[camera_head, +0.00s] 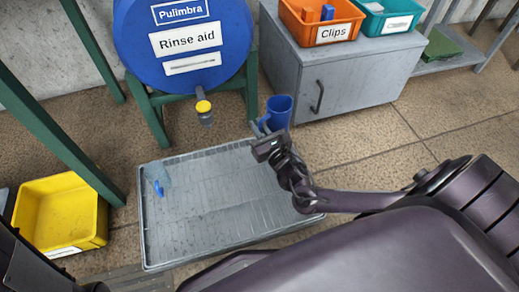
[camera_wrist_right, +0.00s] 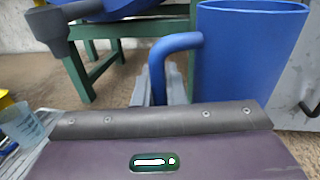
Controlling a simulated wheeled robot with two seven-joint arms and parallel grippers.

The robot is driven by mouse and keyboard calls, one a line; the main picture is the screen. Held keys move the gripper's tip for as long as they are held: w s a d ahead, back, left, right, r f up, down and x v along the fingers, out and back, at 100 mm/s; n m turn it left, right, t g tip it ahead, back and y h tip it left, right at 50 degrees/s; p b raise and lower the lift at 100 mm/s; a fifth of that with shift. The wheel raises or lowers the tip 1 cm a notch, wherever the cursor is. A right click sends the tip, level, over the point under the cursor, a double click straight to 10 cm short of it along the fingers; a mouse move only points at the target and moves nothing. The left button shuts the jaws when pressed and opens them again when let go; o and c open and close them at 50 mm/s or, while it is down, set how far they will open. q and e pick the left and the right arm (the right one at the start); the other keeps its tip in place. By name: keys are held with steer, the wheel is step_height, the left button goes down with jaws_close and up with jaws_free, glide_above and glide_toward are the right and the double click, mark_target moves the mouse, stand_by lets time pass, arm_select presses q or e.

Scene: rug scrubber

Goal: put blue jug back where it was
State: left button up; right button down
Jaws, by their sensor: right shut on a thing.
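The blue jug (camera_head: 279,111) is upright, in front of the grey cabinet and right of the drum stand in the head view. In the right wrist view the jug (camera_wrist_right: 245,60) fills the upper right, with its handle (camera_wrist_right: 172,48) toward me. My right gripper (camera_head: 259,128) is shut on the jug's handle; its fingers also show in the right wrist view (camera_wrist_right: 158,92). Whether the jug's base touches anything is hidden. My left gripper is out of view; only a dark part of my left arm shows at the lower left.
A grey ribbed tray (camera_head: 205,215) lies on the floor, with a clear measuring cup (camera_head: 157,180) at its upper left. A blue drum (camera_head: 185,45) with a yellow-and-grey tap (camera_head: 204,110) stands on a green frame. A yellow bin (camera_head: 62,215) is at left. The cabinet (camera_head: 345,80) holds an orange Clips bin (camera_head: 320,22).

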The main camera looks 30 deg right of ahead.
step_height(320, 180, down, 9)
steer(key=b, duration=0.5)
steer(key=shift+f+b, duration=0.1)
steer(key=shift+b, duration=0.25)
steer(key=shift+f, duration=0.1)
steer(key=c, duration=1.5)
jaws_free()
